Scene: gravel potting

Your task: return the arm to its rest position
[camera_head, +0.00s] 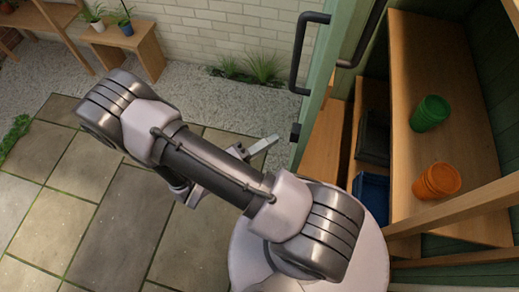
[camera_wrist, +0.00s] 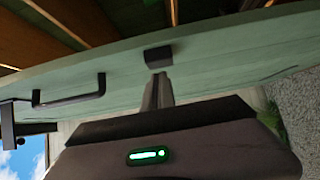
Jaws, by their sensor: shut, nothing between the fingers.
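My arm (camera_head: 205,155) stretches across the head view, from its base at the lower right to a bent joint at the upper left. My gripper (camera_head: 268,142) shows partly from behind the arm, pointing right towards the green door (camera_head: 318,88). In the wrist view its fingers (camera_wrist: 158,90) are together and empty. The pale green door (camera_wrist: 225,60) fills the middle of that view. A dark block (camera_wrist: 158,56) on the door lies just beyond the fingertips; I cannot tell whether they touch.
The door has a black handle (camera_head: 297,55). Right of it, a wooden shelf (camera_head: 440,75) holds green pots (camera_head: 430,113) and orange pots (camera_head: 437,181). A dark crate (camera_head: 374,138) and a blue crate (camera_head: 371,192) sit lower. Paving (camera_head: 105,215) on the left is clear.

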